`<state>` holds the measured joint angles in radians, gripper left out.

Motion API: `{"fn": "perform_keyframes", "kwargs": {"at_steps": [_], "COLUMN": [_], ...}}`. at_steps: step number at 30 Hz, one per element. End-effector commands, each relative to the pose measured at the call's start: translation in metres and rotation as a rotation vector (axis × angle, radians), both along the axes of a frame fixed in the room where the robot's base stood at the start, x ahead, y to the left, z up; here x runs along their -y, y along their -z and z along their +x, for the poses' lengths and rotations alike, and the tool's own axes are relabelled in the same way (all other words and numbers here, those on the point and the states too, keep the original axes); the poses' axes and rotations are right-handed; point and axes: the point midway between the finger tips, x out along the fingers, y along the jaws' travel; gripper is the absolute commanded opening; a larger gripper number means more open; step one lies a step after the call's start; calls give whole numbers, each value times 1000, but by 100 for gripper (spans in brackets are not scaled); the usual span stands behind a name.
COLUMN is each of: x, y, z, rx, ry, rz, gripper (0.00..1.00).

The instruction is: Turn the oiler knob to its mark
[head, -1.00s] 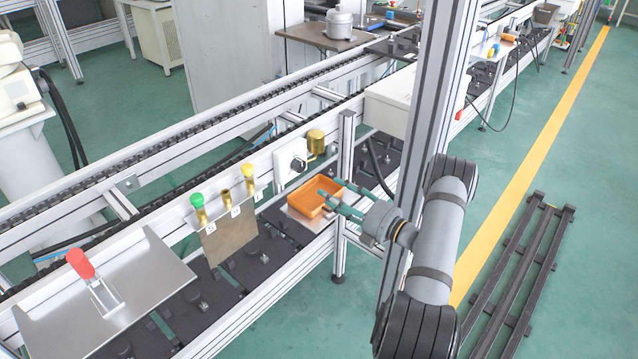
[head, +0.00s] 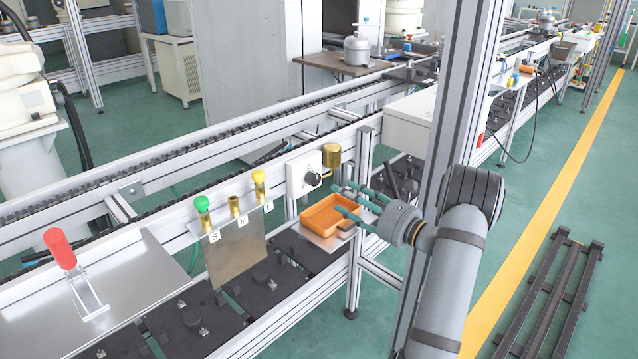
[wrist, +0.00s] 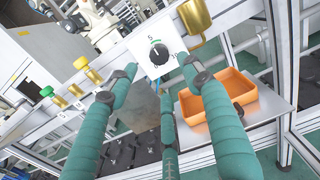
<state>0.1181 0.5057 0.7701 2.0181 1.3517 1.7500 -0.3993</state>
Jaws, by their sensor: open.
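The oiler knob (head: 313,179) is a round black knob on a white square plate (head: 296,178) on the conveyor's side rail. In the wrist view the knob (wrist: 159,54) sits on the white plate with a green arc and small marks around it. A brass cup (head: 331,157) is beside the plate. My gripper (head: 345,198) is open and empty, to the right of the knob and apart from it, over the orange tray. In the wrist view its teal fingers (wrist: 160,85) are spread below the knob. The knob's exact pointing is too small to tell.
An orange tray (head: 318,229) rests on a metal shelf below the knob. An upright metal plate (head: 237,262) with green and yellow-capped fittings stands left. A red-handled clamp (head: 62,250) is far left. An aluminium post (head: 360,205) stands close to my gripper.

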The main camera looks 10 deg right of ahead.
Motion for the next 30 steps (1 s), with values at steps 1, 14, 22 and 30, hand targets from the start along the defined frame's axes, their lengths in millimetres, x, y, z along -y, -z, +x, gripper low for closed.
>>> {"fn": "perform_keyframes", "kwargs": {"at_steps": [1,14,22,30], "x": [-4,-47,-58,-58], "y": [0,-1,0,0], "z": [4,64,82,83], "rx": [5,5,3,3], "ry": [-4,-5,-2,-1], "rz": [-6,-4,-4,-3], "gripper": [49,49,49,49]}}
